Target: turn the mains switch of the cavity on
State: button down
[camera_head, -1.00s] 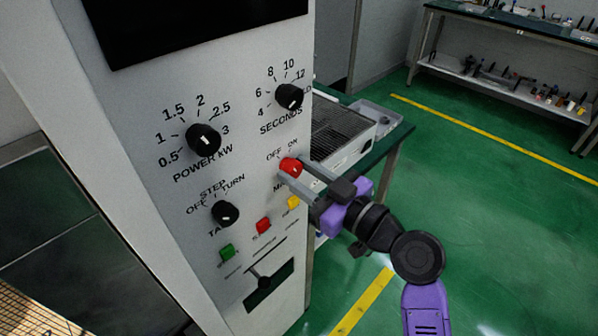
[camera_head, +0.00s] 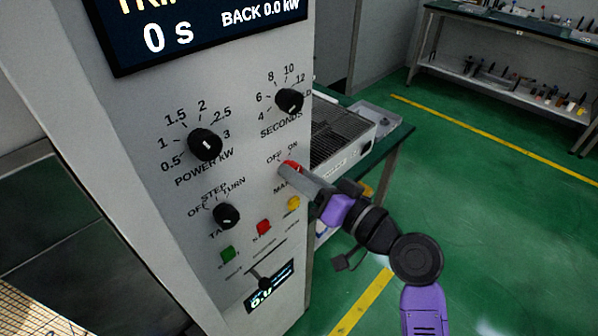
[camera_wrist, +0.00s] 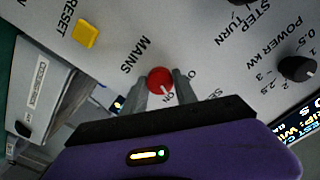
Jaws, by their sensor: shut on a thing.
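The mains switch is a round red knob (camera_head: 290,166) on the grey front panel, with OFF and ON printed above it. In the wrist view the red knob (camera_wrist: 160,80) sits between my two fingers, and its white mark points towards ON. My gripper (camera_head: 287,169) is shut on the knob, one finger on each side. In the head view the fingers hide much of the knob. The display (camera_head: 205,30) at the top is lit and shows "0 s" and "BACK 0.0 kW". A small lower display (camera_head: 270,286) is lit too.
Other black knobs stand near: power (camera_head: 205,144), seconds (camera_head: 289,101) and a step/turn knob (camera_head: 226,215). Green (camera_head: 228,254), red (camera_head: 263,227) and yellow (camera_head: 293,203) buttons lie below. A green-topped bench (camera_head: 395,135) with a grilled unit is behind to the right.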

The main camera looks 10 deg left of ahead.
jog(key=shift+m+p, duration=0.4)
jog(key=shift+m, duration=0.8)
jog(key=shift+d, duration=0.1)
jog(key=c, duration=1)
grip_release()
jog(key=shift+o, duration=0.2)
jog(key=b+v, duration=0.2)
jog(key=v, duration=0.5)
jog(key=shift+s+d, duration=0.25)
jog(key=shift+d, duration=0.05)
